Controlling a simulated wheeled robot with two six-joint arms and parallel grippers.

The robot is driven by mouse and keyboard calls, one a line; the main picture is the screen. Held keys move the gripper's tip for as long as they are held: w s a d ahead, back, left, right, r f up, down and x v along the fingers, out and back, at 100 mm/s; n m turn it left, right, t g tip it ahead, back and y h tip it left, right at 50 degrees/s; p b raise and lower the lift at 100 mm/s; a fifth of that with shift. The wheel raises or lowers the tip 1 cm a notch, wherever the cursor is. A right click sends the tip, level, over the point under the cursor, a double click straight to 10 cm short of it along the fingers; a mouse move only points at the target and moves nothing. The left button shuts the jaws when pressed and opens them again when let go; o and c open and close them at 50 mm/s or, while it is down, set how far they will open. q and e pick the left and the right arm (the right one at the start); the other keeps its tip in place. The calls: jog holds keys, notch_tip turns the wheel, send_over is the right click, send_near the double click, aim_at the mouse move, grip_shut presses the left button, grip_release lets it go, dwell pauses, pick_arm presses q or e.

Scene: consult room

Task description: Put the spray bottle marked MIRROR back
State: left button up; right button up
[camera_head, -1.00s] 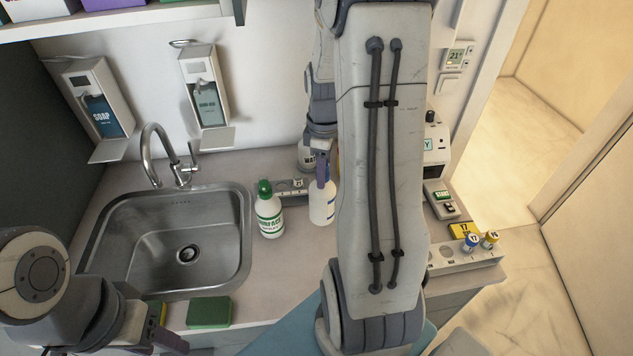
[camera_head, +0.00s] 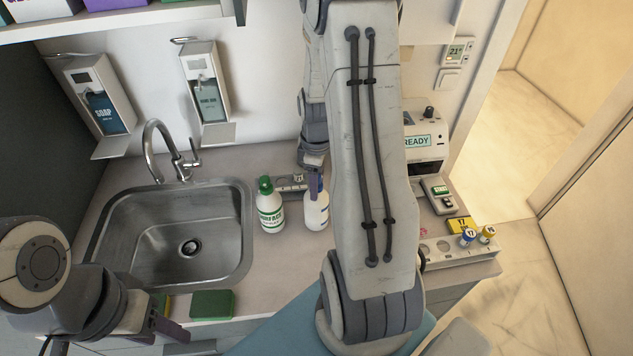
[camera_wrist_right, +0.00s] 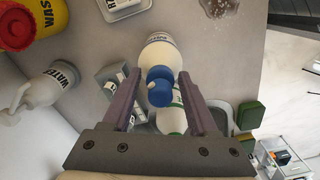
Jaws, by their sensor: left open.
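A white spray bottle (camera_head: 317,212) with a blue head stands out over the counter, right of a green-capped bottle marked SURFACE (camera_head: 270,208). Its marking cannot be read. My right gripper (camera_head: 314,185) is shut on this spray bottle; in the right wrist view the blue head (camera_wrist_right: 160,88) sits between the fingers. Whether its base touches the counter cannot be told. My left gripper (camera_head: 115,338) is open and empty at the lower left, in front of the sink. A grey holder (camera_head: 289,183) stands behind the bottles, partly hidden.
The sink (camera_head: 170,235) takes up the left of the counter, with a green sponge (camera_head: 212,304) in front. A WATER bottle (camera_wrist_right: 47,88) and a red-and-yellow waste container (camera_wrist_right: 22,27) show in the right wrist view. A READY device (camera_head: 424,140) and a vial rack (camera_head: 440,262) are at right.

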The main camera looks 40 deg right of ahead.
jog(key=shift+r, duration=0.1)
jog(key=shift+r, duration=0.2)
notch_tip(320, 180, up, 12)
jog(key=shift+f+b, duration=0.1)
jog(key=shift+b, duration=0.7)
jog(key=s+a, duration=0.2)
jog(key=a, duration=0.9)
jog(key=s+a, duration=0.2)
jog(key=a, duration=0.8)
jog(key=s+a+y, duration=0.1)
jog(key=s+a, duration=0.9)
jog(key=s, duration=0.2)
jog(key=shift+s+f, duration=0.1)
